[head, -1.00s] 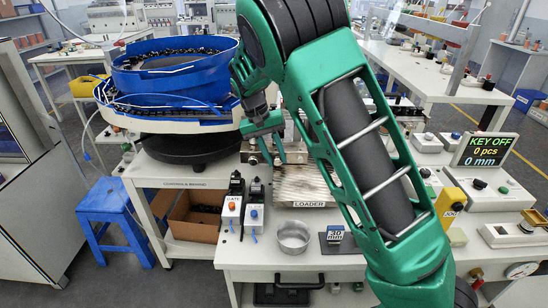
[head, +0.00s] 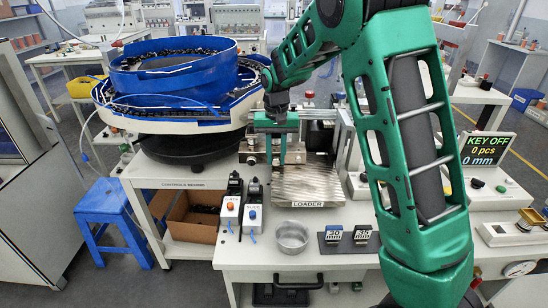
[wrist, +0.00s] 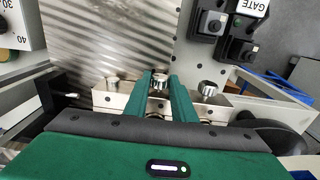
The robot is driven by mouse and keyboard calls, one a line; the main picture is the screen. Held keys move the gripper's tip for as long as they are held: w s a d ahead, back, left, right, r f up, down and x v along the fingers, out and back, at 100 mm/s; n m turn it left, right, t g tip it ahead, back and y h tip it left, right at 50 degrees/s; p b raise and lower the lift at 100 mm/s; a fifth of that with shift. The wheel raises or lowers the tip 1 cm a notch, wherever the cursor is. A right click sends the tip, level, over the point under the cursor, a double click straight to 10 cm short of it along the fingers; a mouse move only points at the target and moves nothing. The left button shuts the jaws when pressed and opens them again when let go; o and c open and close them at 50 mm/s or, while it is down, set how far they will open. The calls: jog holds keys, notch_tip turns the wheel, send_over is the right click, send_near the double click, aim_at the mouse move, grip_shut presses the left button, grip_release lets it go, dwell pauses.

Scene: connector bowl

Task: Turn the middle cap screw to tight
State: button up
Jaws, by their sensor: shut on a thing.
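In the wrist view a metal block (wrist: 130,97) lies across the picture below the ridged loader plate, with three knurled cap screws along it. The middle cap screw (wrist: 160,83) sits between the two green fingers of my gripper (wrist: 161,78), which is shut on it. The left cap screw (wrist: 112,81) and right cap screw (wrist: 207,89) stand clear of the fingers.
A blue bowl feeder (head: 170,75) stands at the left. Two switch boxes (head: 242,212), a metal cup (head: 292,236) and two small mm blocks (head: 347,236) are on the bench front. A display (head: 486,149) reads KEY OFF, 0 pcs, 0 mm. My arm covers the bench's right side.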

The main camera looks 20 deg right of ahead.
aim_at(279, 159)
jog(key=shift+y, duration=0.4)
jog(key=o, duration=1.1)
jog(key=shift+c, duration=0.2)
notch_tip(279, 159, up, 11)
jog(key=shift+d+f, duration=0.15)
jog(key=shift+d, duration=0.3)
jog(key=shift+s, duration=0.1)
